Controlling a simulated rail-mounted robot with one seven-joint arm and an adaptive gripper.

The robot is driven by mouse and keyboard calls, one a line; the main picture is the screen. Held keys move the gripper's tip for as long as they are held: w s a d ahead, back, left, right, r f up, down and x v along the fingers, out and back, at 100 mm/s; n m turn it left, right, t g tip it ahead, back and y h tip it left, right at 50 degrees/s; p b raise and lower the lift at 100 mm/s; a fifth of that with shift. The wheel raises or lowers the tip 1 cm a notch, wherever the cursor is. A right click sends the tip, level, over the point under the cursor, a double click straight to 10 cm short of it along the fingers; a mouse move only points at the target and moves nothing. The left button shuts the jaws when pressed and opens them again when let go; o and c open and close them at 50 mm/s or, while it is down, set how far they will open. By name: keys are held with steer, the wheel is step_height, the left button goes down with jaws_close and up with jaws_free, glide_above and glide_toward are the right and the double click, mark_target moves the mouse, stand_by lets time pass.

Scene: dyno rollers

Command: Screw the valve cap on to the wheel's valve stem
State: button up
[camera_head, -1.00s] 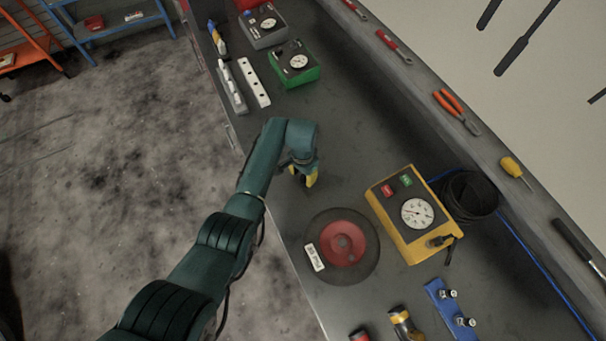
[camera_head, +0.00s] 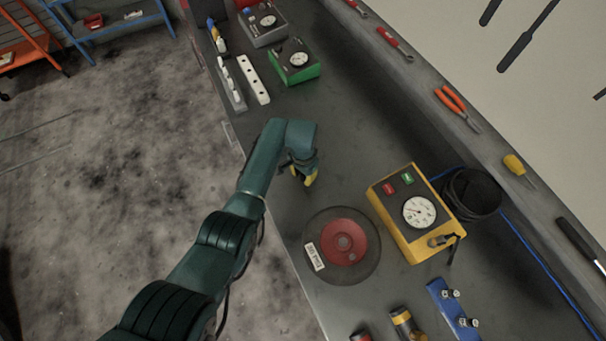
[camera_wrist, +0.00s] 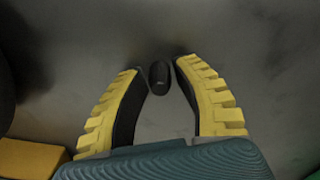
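The wheel (camera_head: 322,222) lies flat on the bench, a dark tyre around a red rim. I cannot make out its valve stem. My gripper (camera_head: 308,181), with yellow-backed fingers, points down at the bench just above and left of the wheel in the head view. In the wrist view my gripper (camera_wrist: 158,66) is open. A small dark oval piece, which looks like the valve cap (camera_wrist: 159,78), is between its fingertips, with a gap on both sides. The cap is hidden in the head view.
A yellow gauge box (camera_head: 403,248) stands right of the wheel, with a coiled black cable (camera_head: 472,193) behind it. A blue block with fittings (camera_head: 445,300) lies below. A green gauge box (camera_head: 296,68) and white holed strip (camera_head: 254,79) are farther up. Bench around my gripper is clear.

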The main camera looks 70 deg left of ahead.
jaws_close()
step_height(320, 180, up, 6)
steer(key=p, duration=0.5)
steer(key=shift+p, duration=0.35)
